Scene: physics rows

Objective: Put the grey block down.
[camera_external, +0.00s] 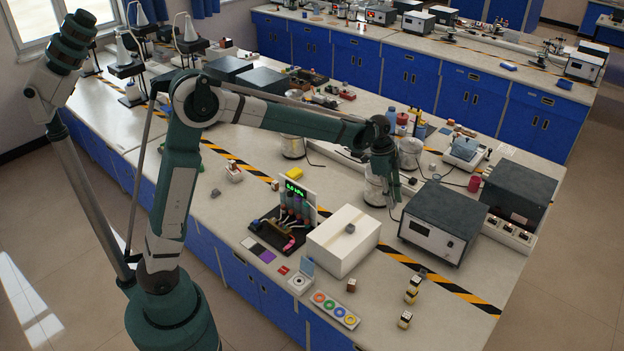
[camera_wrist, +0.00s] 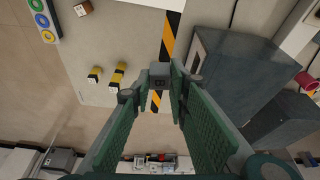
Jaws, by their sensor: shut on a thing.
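The grey block (camera_wrist: 160,76) sits between my fingertips in the wrist view, with the striped floor tape line of the bench behind it. My gripper (camera_wrist: 163,84) is shut on it. In the external view my gripper (camera_external: 392,201) points down above the bench, between the white box and the dark instrument. The held block is too small to make out there.
The dark instrument (camera_external: 440,222) stands right of my gripper. Yellow-and-black blocks (camera_external: 412,290) stand near the bench's front edge. A brown block (camera_external: 351,285) and a tray of coloured rings (camera_external: 334,309) lie left of them. Bare benchtop lies around the striped tape (camera_external: 455,288).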

